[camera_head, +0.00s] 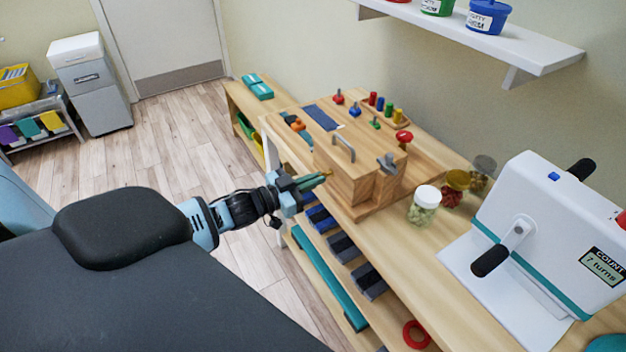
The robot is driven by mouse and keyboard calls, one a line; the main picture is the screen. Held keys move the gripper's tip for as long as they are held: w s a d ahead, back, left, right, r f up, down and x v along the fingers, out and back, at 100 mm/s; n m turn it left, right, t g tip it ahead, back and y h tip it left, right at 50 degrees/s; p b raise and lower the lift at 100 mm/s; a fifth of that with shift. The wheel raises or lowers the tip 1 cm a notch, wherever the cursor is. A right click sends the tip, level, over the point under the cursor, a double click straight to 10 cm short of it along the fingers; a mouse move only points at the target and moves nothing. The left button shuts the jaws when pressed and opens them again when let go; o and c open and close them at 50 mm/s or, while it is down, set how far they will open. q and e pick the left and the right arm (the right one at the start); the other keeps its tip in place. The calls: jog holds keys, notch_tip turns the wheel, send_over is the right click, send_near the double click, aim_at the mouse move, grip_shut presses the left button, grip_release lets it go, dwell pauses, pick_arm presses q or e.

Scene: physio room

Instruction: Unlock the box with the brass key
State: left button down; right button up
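The wooden box (346,178) stands on the wooden bench, with a grey metal handle (343,148) on top. My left gripper (323,178) reaches in from the left, its teal fingers pointing at the box's left-hand face. A small brass-coloured bit (329,172) shows right at the fingertips, against the box. It may be the brass key, but it is too small to tell whether the fingers hold it or whether it sits in a lock. The fingers look close together; their gap is not clear. My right gripper is not in view.
A grey metal fitting (387,162) and a red knob (403,137) are at the box's right. Jars (424,204) and a white crank device (550,230) stand further right. A dark padded couch (130,290) fills the lower left. A wall shelf (480,36) hangs above.

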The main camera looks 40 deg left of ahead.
pick_arm(q)
jog(key=m, duration=1.5)
jog(key=shift+b, duration=0.3)
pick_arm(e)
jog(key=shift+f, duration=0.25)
pick_arm(q)
jog(key=shift+m, duration=0.3)
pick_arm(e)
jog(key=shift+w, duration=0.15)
pick_arm(q)
jog(key=c, duration=1.6)
grip_release()
jog(key=shift+c, duration=0.2)
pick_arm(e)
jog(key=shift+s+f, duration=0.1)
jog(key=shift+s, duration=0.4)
pick_arm(q)
jog(key=shift+s, duration=0.1)
